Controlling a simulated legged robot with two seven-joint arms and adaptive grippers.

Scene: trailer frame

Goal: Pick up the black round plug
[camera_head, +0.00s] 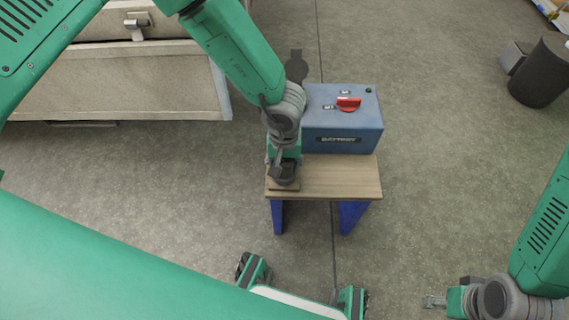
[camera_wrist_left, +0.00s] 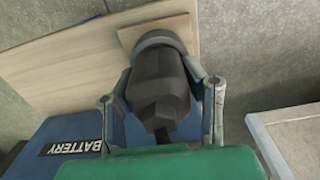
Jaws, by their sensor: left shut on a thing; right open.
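The black round plug (camera_wrist_left: 158,85) shows in the left wrist view, standing at the edge of the small wooden table (camera_wrist_left: 60,62), with a grey ring around its far end. My left gripper (camera_wrist_left: 163,92) has a finger on either side of the plug and is shut on it. In the head view my left gripper (camera_head: 285,172) is over the table's left front corner and hides most of the plug. The plug is at a small wooden block (camera_head: 283,185); I cannot tell whether it is lifted. My right gripper (camera_head: 434,301) is open and empty at the lower right, away from the table.
A blue battery box (camera_head: 342,132) with a red switch (camera_head: 348,103) stands on the back of the table. A beige trailer side (camera_head: 130,82) is at the upper left. A dark cylinder (camera_head: 540,72) stands at the upper right. The floor right of the table is clear.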

